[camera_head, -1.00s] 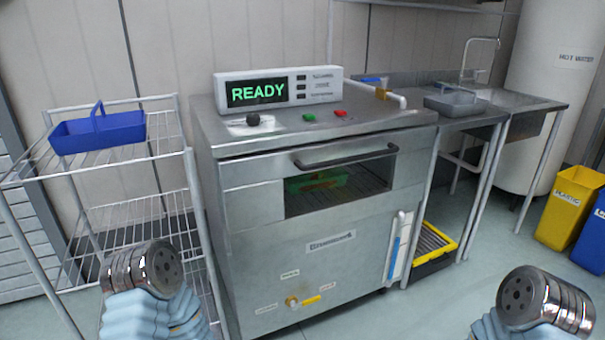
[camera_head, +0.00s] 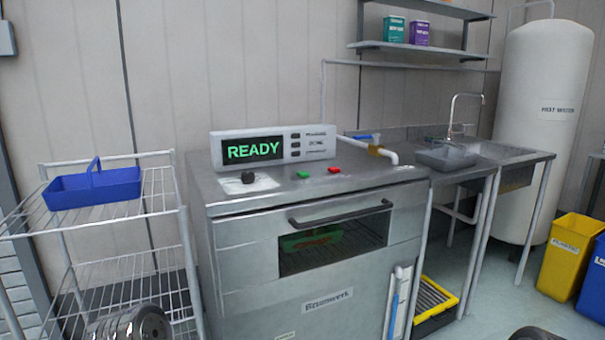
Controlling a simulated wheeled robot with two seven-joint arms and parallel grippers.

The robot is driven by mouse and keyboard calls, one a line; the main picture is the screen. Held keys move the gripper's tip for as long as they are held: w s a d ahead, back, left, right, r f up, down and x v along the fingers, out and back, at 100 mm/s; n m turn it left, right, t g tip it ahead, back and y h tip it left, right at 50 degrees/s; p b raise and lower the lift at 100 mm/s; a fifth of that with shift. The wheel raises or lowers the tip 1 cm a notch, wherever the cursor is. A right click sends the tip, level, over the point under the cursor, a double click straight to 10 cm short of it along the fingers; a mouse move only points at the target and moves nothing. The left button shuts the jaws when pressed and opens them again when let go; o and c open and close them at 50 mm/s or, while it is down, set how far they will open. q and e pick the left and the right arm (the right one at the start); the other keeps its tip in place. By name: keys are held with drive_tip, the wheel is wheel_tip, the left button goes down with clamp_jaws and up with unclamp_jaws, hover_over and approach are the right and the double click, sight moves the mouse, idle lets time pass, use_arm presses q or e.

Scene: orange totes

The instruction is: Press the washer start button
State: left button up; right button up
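The washer (camera_head: 240,260) is a steel cabinet in the middle of the head view, with its dark-handled door (camera_head: 340,214) closed and a green item (camera_head: 310,240) behind the window. A green button (camera_head: 303,175) and a red button (camera_head: 334,170) sit on its top, right of a black knob (camera_head: 248,177). The display (camera_head: 253,151) above reads READY. Only a metal part of my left arm shows at the lower left edge, and a sliver of my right arm at the bottom right. Neither gripper's fingers show, and nothing touches the buttons.
A wire rack (camera_head: 110,215) with a blue basket (camera_head: 95,187) stands close to the washer's left. A sink counter (camera_head: 490,165) with a grey tub (camera_head: 446,157) adjoins its right. Yellow (camera_head: 570,252) and blue bins stand at the right. The air above the washer top is clear.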

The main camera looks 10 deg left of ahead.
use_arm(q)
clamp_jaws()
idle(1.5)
